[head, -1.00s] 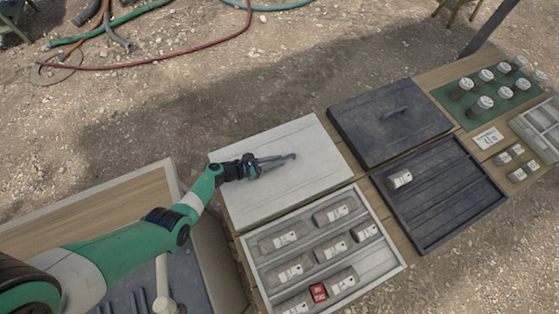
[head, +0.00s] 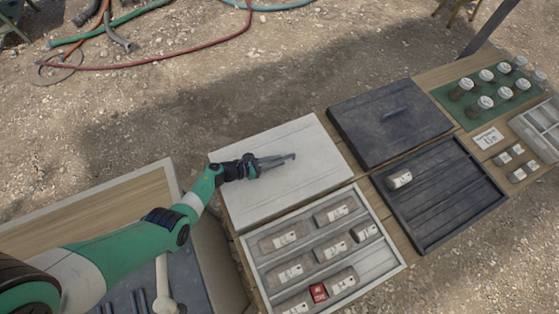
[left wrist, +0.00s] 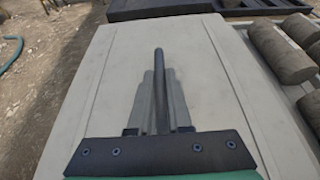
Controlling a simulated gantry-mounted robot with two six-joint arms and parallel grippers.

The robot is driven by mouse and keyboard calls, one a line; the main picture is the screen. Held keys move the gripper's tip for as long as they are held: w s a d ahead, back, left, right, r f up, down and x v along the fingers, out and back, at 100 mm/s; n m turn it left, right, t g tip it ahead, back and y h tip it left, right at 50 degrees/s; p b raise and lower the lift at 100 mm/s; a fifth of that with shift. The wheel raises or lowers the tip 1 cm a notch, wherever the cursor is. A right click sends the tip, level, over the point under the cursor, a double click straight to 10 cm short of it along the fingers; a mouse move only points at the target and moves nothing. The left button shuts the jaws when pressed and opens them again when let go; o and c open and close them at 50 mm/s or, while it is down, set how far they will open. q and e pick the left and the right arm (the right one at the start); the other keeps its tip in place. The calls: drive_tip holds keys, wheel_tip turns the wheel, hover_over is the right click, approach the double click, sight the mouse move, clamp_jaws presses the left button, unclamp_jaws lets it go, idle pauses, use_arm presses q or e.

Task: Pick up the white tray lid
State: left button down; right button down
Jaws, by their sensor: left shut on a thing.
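The white tray lid (head: 314,150) is a pale flat panel lying behind the white tray (head: 396,262). It fills most of the left wrist view (left wrist: 215,75). My left gripper (head: 279,160) is over the middle of the lid, shut on the lid's dark bar handle (left wrist: 159,62). The handle runs between the fingers and its far end sticks out past them. The lid looks flat, and I cannot tell whether it has any gap beneath it. My right gripper is not in view.
The white tray holds several labelled cylinders and a red tag (head: 318,292). To the right are a dark lid (head: 365,135) with a handle and a dark tray (head: 450,210) holding one cylinder (head: 399,179). A green mat (head: 470,120) with capped jars lies farther right.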

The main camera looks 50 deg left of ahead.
use_arm(q)
drive_tip(key=shift+r, duration=0.15)
drive_tip(key=r+p, duration=0.4)
drive_tip(key=r, duration=0.1)
drive_tip(key=shift+s+d+p, duration=0.2)
drive_tip(key=shift+s+p, duration=0.1)
drive_tip(key=shift+s, duration=0.05)
drive_tip(key=s+d+r+p, duration=0.7)
drive_tip(key=s, duration=0.4)
drive_tip(key=shift+r, duration=0.4)
